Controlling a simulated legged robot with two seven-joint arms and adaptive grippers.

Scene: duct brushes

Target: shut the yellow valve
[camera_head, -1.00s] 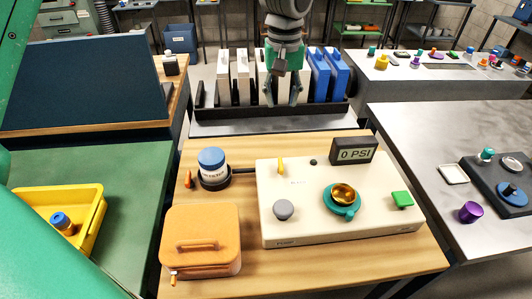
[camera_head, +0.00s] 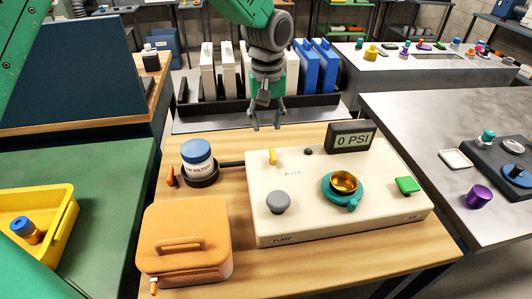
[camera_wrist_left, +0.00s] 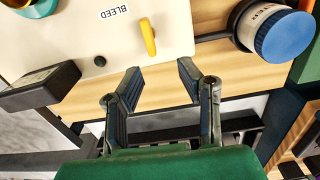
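The yellow valve (camera_head: 272,156) is a small upright lever on the back left of the cream pump box (camera_head: 300,215), beside the BLEED label. It also shows in the left wrist view (camera_wrist_left: 150,35), just beyond the fingertips and lined up near the gap between them. My left gripper (camera_head: 266,126) hangs behind the box's back edge, above and behind the valve. Its fingers are apart and empty, as the left wrist view (camera_wrist_left: 159,70) also shows. They do not touch the valve. My right gripper is in neither view.
A gauge reading 0 PSI (camera_head: 351,138) stands at the box's back right. A blue-lidded filter jar (camera_head: 197,158) stands left of the box. An orange case (camera_head: 185,243) lies at the front left. A rack (camera_head: 225,118) of white and blue panels stands behind.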

